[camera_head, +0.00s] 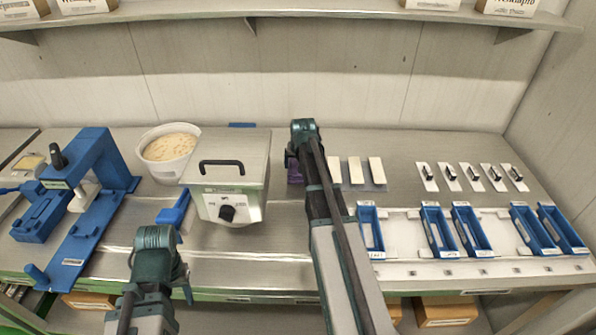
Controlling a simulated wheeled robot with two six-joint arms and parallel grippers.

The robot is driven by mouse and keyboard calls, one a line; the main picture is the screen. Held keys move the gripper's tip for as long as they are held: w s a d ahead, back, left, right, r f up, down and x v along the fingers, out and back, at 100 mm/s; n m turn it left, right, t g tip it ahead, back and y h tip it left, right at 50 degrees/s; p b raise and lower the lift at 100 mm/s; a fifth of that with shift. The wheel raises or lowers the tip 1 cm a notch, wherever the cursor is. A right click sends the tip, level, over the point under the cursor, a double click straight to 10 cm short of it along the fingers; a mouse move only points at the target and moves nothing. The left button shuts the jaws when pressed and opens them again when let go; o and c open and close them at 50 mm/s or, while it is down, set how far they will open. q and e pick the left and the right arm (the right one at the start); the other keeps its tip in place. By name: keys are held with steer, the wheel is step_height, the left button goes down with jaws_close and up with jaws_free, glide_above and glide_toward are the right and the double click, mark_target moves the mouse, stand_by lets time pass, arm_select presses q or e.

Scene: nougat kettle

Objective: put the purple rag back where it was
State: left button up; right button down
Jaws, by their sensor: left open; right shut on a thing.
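The purple rag (294,174) shows only in part, to the right of the metal kettle box, mostly hidden by my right arm. My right gripper (295,158) is over the rag and shut on it, though its fingers are largely hidden. I cannot tell whether the rag touches the table. My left gripper (172,280) is open and empty at the front left, near the counter's front edge.
The kettle box (235,165) with a black handle and knob stands centre left, beside a bowl (168,150). A blue press (80,190) stands at the left. White bars (356,171) lie right of my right gripper. Blue trays (438,230) line the right front.

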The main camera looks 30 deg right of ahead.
steer(key=shift+w+d, duration=0.1)
steer(key=shift+w, duration=0.15)
steer(key=shift+w+d, duration=0.3)
steer(key=shift+w, duration=0.15)
step_height(320, 180, down, 4)
steer(key=b, duration=0.3)
steer(key=shift+s+a+r+b, duration=0.1)
steer(key=shift+s+r+b, duration=0.05)
steer(key=shift+b, duration=0.2)
jaws_free()
steer(key=shift+r, duration=0.1)
